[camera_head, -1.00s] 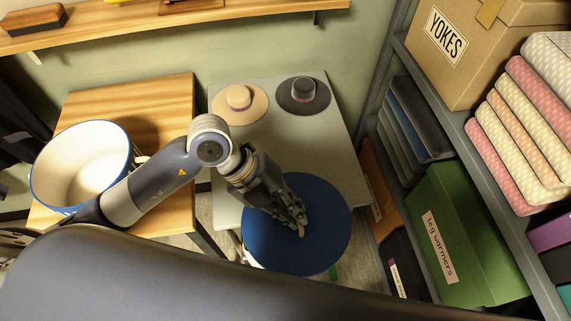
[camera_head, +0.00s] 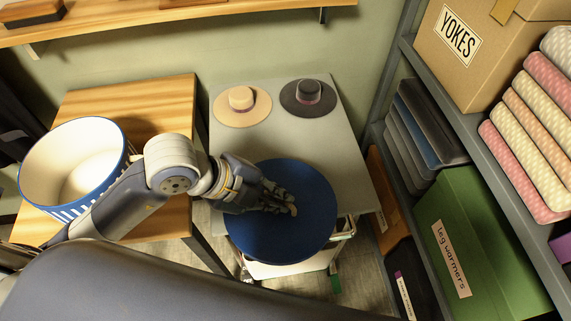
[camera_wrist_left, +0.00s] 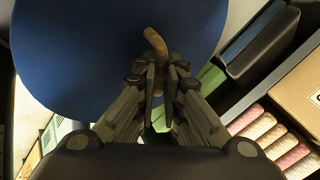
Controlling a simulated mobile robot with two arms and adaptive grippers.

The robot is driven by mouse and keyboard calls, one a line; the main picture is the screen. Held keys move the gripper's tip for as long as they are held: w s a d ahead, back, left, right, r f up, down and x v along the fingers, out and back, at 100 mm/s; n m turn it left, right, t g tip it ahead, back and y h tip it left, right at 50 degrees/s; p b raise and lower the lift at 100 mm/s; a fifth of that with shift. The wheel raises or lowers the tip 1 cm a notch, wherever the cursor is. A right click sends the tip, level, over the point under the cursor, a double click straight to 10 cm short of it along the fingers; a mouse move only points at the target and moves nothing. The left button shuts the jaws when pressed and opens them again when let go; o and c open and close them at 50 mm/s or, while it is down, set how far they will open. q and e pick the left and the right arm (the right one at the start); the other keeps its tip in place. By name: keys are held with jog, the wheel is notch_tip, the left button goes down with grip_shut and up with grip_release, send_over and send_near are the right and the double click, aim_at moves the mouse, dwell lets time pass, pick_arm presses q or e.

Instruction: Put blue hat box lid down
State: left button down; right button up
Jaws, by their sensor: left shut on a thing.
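The blue hat box lid (camera_head: 275,236) is a large round disc over the front part of the grey table in the head view. My left gripper (camera_head: 290,208) is shut on the lid's tan handle, with its arm coming in from the left. In the left wrist view the lid (camera_wrist_left: 75,60) fills the upper left, and the fingers (camera_wrist_left: 158,75) close around the curved tan handle (camera_wrist_left: 155,42). I cannot tell whether the lid touches the table. The open hat box (camera_head: 85,170), white inside with a blue rim and striped side, stands on the wooden table. My right gripper is not in view.
A shelf with a green box (camera_head: 480,245), a YOKES carton (camera_head: 475,50) and folded cloths stands close on the right.

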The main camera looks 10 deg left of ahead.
aim_at(293, 182)
pick_arm(q)
jog(key=w+b, duration=0.1)
jog(key=w, duration=0.1)
jog(key=shift+w+a+f+b, duration=0.15)
jog(key=shift+w+f+b, duration=0.15)
jog(key=shift+w+b, duration=0.1)
jog(key=shift+w+a+r+p, duration=0.1)
jog(key=shift+w+r+p, duration=0.15)
jog(key=shift+w+p, duration=0.7)
jog(key=w, duration=0.5)
jog(key=w+f+p, duration=0.1)
jog(key=w, duration=0.2)
jog(key=shift+w+a, duration=0.1)
jog(key=shift+a, duration=0.2)
jog(key=shift+f+p, duration=0.3)
jog(key=shift+f, duration=1.5)
jog(key=c, duration=1.7)
grip_release()
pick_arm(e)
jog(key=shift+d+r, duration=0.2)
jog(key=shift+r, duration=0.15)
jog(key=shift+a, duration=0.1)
